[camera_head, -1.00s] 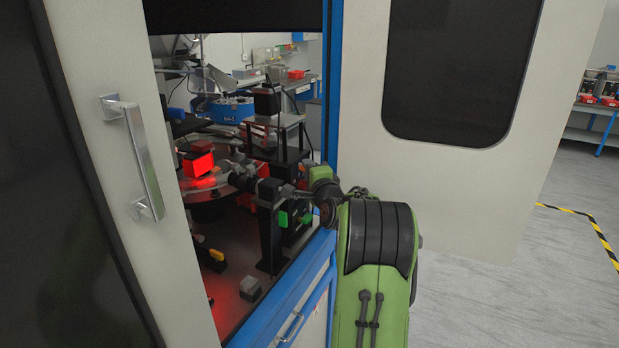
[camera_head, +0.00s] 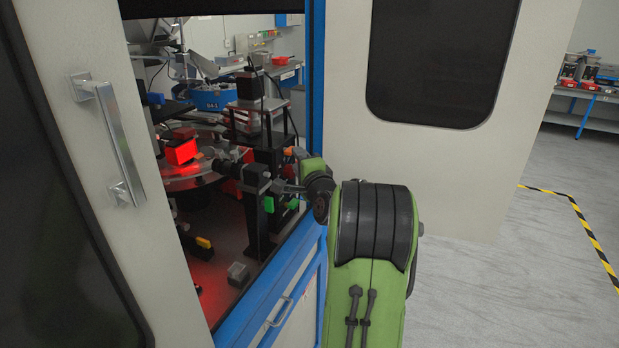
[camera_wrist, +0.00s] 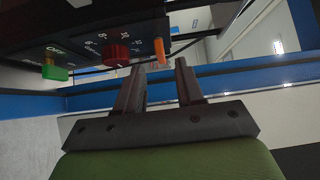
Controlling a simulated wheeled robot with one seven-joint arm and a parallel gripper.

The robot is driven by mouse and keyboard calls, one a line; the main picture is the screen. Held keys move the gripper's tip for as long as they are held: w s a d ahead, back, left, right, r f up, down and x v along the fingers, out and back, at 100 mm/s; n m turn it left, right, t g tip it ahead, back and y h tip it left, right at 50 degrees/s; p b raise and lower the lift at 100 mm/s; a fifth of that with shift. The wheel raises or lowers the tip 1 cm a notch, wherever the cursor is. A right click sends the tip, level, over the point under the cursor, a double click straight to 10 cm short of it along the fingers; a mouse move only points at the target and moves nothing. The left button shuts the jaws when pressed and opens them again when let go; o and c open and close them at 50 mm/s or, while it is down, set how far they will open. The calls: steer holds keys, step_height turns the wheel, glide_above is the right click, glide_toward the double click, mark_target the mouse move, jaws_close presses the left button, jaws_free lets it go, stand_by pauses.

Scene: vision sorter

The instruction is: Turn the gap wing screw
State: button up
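In the wrist view, a dark marked panel carries a green wing-shaped knob (camera_wrist: 55,72), a red round knob (camera_wrist: 116,54) and a slim orange piece (camera_wrist: 160,50). I cannot read which is the gap wing screw. My gripper (camera_wrist: 160,66) is open and empty, its two fingers apart. The orange piece shows beyond the fingertips, in line with the space between them; no contact is clear. In the head view, my gripper (camera_head: 286,187) is small and dark beside the machine's black bracket, with green knobs (camera_head: 268,204) just below it.
The blue cabinet frame (camera_head: 316,90) and white door panel (camera_head: 345,165) stand close to my arm. Inside are a red-lit block (camera_head: 182,152) by the round plate, a yellow piece (camera_head: 203,243) and a small grey block (camera_head: 238,272). Open floor lies at right.

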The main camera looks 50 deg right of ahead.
steer(key=b+v, duration=0.2)
steer(key=v, duration=0.9)
steer(key=shift+s, duration=0.2)
steer(key=shift+a+f, duration=0.1)
